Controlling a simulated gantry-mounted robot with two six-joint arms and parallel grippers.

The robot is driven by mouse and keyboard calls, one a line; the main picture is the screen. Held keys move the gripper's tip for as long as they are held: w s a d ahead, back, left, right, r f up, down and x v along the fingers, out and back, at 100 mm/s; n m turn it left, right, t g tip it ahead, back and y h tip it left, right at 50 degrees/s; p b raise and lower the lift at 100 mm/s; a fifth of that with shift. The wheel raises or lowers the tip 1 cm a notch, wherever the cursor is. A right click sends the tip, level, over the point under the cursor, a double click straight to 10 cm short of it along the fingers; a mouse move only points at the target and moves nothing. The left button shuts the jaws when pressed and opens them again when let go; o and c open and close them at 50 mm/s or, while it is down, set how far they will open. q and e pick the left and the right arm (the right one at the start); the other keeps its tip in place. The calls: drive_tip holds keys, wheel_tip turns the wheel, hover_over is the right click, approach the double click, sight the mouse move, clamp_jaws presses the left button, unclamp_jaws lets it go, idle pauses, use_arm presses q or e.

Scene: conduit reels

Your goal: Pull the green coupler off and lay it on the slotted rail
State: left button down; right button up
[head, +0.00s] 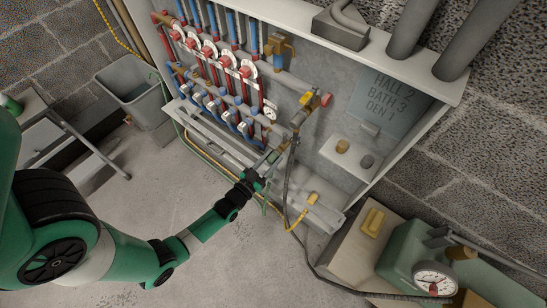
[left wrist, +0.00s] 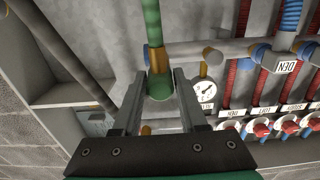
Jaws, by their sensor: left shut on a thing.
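My left gripper (head: 270,157) reaches in from the left to the lower front of the manifold cabinet. In the left wrist view its two fingers (left wrist: 160,80) stand on either side of the green coupler (left wrist: 161,90), shut on it. A brass piece (left wrist: 158,62) and a green tube (left wrist: 152,25) run on above the coupler in that view. In the head view the coupler is too small and covered to make out. A long pale rail (head: 232,151) runs along the cabinet's lower edge; its slots are hard to make out. My right gripper is not in view.
Red and blue pipes with valves (head: 228,62) fill the cabinet's left. A dark hose (head: 288,185) hangs close to my left gripper and runs to a green pump with a gauge (head: 434,279). A grey bin (head: 133,85) stands at left. The floor (head: 240,245) in front is mostly clear.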

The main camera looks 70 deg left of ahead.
sight(269, 162)
use_arm(q)
drive_tip(key=shift+p+v, duration=0.65)
drive_tip(key=shift+v, duration=2.35)
